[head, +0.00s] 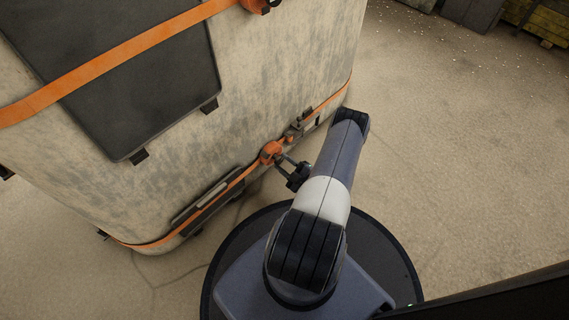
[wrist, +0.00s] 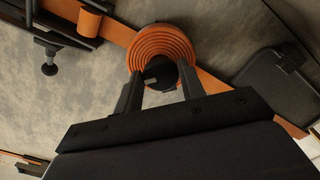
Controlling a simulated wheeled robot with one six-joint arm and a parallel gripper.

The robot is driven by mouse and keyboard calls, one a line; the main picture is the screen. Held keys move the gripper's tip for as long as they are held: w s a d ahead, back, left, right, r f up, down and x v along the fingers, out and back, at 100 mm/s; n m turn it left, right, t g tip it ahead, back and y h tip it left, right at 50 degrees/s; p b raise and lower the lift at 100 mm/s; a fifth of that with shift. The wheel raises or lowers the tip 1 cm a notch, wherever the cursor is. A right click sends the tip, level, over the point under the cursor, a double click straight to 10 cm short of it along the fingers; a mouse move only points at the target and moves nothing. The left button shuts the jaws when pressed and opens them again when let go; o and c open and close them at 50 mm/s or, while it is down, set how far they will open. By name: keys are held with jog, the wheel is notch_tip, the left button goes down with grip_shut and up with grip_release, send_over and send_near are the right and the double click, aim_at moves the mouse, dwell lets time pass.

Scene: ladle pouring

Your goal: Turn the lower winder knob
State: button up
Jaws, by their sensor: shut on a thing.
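The lower winder knob shows as an orange ribbed round piece with a dark centre in the wrist view (wrist: 162,48). In the head view the orange winder (head: 271,152) sits on the lower orange strap (head: 232,185), low on the pale worn container. My gripper (wrist: 160,82) is shut on the knob, with one dark finger on each side of its dark centre. In the head view my gripper (head: 285,168) reaches the winder from the right. The fingers' exact contact with the knob is partly hidden.
The container (head: 255,85) carries a dark panel (head: 140,85) and an upper orange strap (head: 130,48) with its own orange winder (head: 258,5). A dark bracket with a bolt (wrist: 48,55) stands left of the knob. Open floor (head: 450,150) lies to the right.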

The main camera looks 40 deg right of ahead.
jog(key=m, duration=0.3)
jog(key=shift+m, duration=0.4)
jog(key=shift+a+f+m, duration=0.1)
jog(key=shift+m, duration=1.7)
jog(key=o, duration=1)
jog(key=shift+c, duration=0.2)
notch_tip(320, 180, up, 10)
jog(key=p, duration=0.4)
jog(key=shift+p, duration=0.3)
jog(key=shift+f, duration=0.1)
